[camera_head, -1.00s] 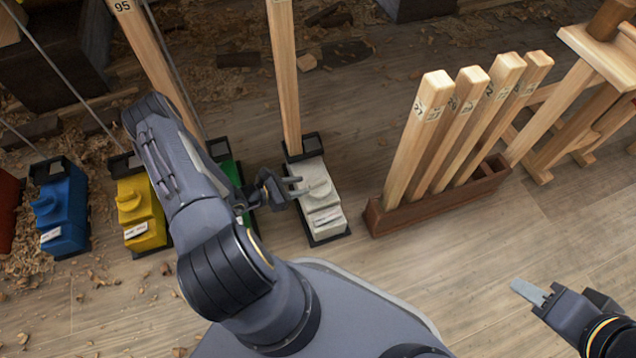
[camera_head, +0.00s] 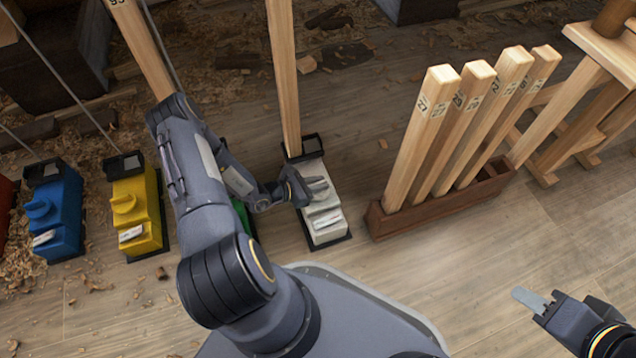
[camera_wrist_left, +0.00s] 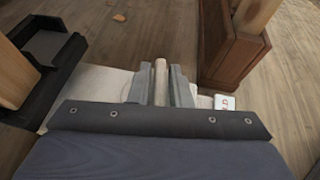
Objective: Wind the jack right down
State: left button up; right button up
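The white jack (camera_head: 325,216) stands on the floor at the centre of the head view, with a tall wooden post (camera_head: 283,75) rising from its black socket. My left gripper (camera_head: 312,187) is over its top. In the left wrist view the gripper's fingers (camera_wrist_left: 160,88) lie close on both sides of the jack's pale handle (camera_wrist_left: 160,75), with hardly any gap. My right gripper (camera_head: 528,299) is low at the right, away from the jacks; its finger spacing cannot be made out.
Blue (camera_head: 56,215), yellow (camera_head: 136,208) and partly hidden green (camera_head: 243,216) jacks stand to the left. A brown rack (camera_head: 440,208) of wooden posts stands close to the right of the white jack. Wood chips litter the floor; the front right floor is clear.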

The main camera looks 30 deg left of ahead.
pick_arm(q)
grip_shut()
jog(key=shift+r, duration=0.1)
jog(key=shift+r+n+y+p, duration=0.1)
jog(key=shift+n+y+p, duration=0.35)
jog(key=shift+p, duration=0.3)
jog(key=n+t+y+p, duration=0.1)
jog(key=n+y+p, duration=0.2)
jog(key=p, duration=0.1)
jog(key=n+y+p, duration=0.3)
jog(key=y+p, duration=0.1)
jog(key=p, duration=0.1)
jog(key=shift+s+d+r+t, duration=0.1)
jog(key=shift+t, duration=0.3)
jog(key=shift+f+n+g+y+p, duration=0.15)
jog(key=shift+n+g+y+p, duration=0.1)
jog(key=shift+n+y+p, duration=0.65)
jog(key=shift+f+n+g+y+p, duration=0.1)
jog(key=shift+n+g+y+p, duration=0.15)
jog(key=shift+n+y+p, duration=0.6)
jog(key=shift+n+y, duration=0.4)
jog(key=shift+y, duration=0.2)
